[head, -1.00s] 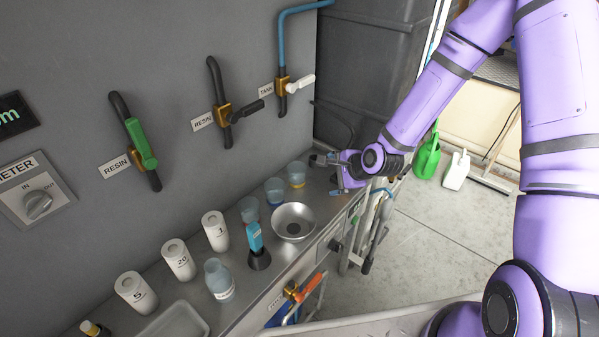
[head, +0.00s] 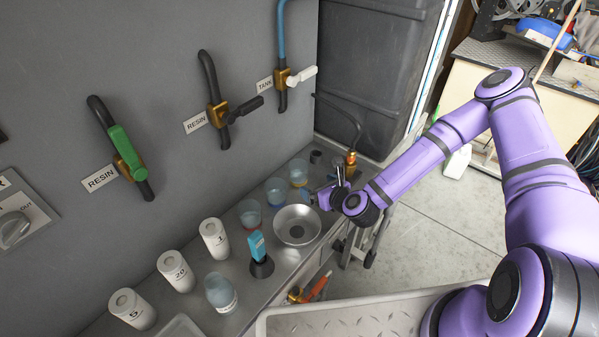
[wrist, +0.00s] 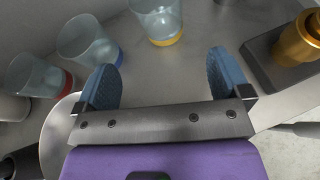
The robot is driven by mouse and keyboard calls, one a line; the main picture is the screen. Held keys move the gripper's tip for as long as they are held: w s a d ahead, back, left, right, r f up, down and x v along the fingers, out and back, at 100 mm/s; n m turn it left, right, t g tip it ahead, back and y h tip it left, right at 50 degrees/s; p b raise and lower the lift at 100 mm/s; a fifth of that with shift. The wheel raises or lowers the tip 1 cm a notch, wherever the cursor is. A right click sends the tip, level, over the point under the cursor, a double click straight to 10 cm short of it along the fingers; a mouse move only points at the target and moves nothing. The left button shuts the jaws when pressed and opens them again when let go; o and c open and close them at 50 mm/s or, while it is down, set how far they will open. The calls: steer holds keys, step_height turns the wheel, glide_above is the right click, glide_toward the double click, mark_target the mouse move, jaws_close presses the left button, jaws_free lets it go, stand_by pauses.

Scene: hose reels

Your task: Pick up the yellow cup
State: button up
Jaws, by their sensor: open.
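The yellow cup is a clear cup with a yellow base (head: 298,173), upright on the metal counter near the far end of a row of cups. In the wrist view the cup (wrist: 158,20) is at the top centre, its top cut off by the frame edge. My gripper (head: 313,198) is just to the near right of the cup in the head view. In the wrist view its two blue fingers (wrist: 163,72) are apart with only bare counter between them. The yellow cup is beyond the fingertips, roughly in line with the gap, and not touched.
A blue-based cup (head: 276,190) and a red-based cup (head: 250,215) stand to the left of the yellow one. A metal bowl (head: 297,226) is close to my gripper. A brass fitting (wrist: 298,42) on a dark block is right of the fingers. The wall stands behind the cups.

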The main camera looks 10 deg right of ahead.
mark_target(304, 179)
steer(key=shift+x, duration=5.4)
steer(key=shift+f, duration=0.2)
steer(key=c, duration=1)
steer(key=shift+r, duration=0.1)
